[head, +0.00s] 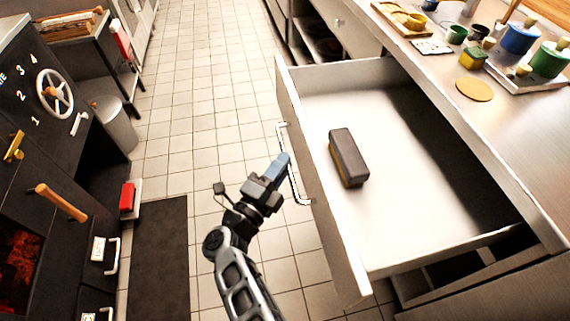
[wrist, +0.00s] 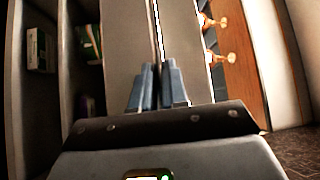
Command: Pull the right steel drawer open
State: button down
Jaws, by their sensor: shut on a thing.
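The steel drawer (head: 420,255) stands pulled well out of the counter on the right in the head view. Its front panel (head: 312,185) faces left and carries a bar handle (head: 301,198). My gripper (head: 284,165) is at the handle, with its blue fingers shut on the bar. In the wrist view the fingers (wrist: 158,88) are close together on the thin bright bar, with the pale drawer front (wrist: 125,40) behind. The fingers hide part of the handle.
A dark block with a yellowish side (head: 348,157) lies in the drawer. Pots and a round board (head: 474,89) stand on the counter above. A black stove (head: 45,110) is at the left, with a dark mat (head: 172,255) before it. Tiled floor (head: 205,90) is clear between.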

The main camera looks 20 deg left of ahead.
jog(key=c, duration=1.1)
grip_release()
jog(key=shift+c, duration=0.2)
jog(key=v, duration=0.7)
jog(key=shift+s, duration=0.4)
jog(key=shift+a, duration=0.1)
